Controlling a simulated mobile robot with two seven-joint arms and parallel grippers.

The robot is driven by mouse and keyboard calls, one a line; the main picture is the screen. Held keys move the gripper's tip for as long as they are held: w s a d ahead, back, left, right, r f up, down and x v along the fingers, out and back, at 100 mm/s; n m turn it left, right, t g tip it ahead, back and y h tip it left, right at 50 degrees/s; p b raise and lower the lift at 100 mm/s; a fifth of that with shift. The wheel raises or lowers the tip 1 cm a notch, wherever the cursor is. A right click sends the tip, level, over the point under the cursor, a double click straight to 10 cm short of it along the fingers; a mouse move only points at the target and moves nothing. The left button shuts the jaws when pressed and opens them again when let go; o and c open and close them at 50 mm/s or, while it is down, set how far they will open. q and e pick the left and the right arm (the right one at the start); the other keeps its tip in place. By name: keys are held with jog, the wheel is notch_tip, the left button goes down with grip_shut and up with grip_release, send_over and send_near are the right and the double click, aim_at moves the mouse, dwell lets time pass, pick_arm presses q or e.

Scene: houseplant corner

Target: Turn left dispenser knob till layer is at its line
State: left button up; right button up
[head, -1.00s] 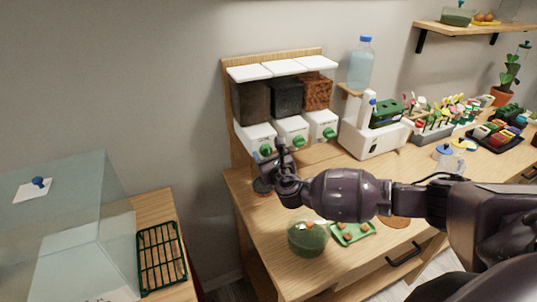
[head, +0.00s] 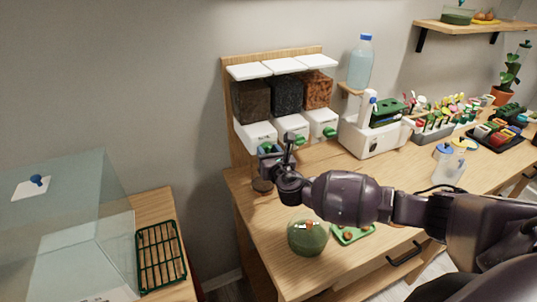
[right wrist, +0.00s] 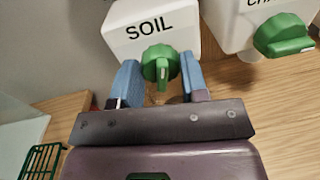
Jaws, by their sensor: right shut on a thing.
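The left dispenser, labelled SOIL, has a white front (head: 256,134) under a dark brown chamber (head: 250,101); its front also shows in the right wrist view (right wrist: 150,28). Its green knob (right wrist: 160,66) has its grip ridge roughly upright in that view. My right gripper (right wrist: 160,80) is shut on this knob, with one blue finger on each side; it also shows in the head view (head: 270,155). A small round brown-topped container (head: 262,186) stands on the table below the spout. I cannot make out a line or layer height in it. My left gripper is out of view.
The middle dispenser's green knob (right wrist: 284,36) is close on the right. A glass bowl with green contents (head: 308,238) and a green tray (head: 352,236) lie near my right forearm. A glass tank (head: 70,235) is at left.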

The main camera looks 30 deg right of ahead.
jog(key=m+b, duration=0.1)
jog(key=m, duration=0.7)
jog(key=shift+d, duration=0.1)
jog(key=m+y, duration=0.1)
jog(key=m, duration=0.3)
jog(key=shift+f+m+y+p, duration=0.15)
jog(key=shift+m+y+p, duration=0.3)
jog(key=shift+m, duration=4.3)
jog(key=shift+f+m+y+p, duration=0.15)
jog(key=shift+m+y+p, duration=0.3)
jog(key=shift+m, duration=4.3)
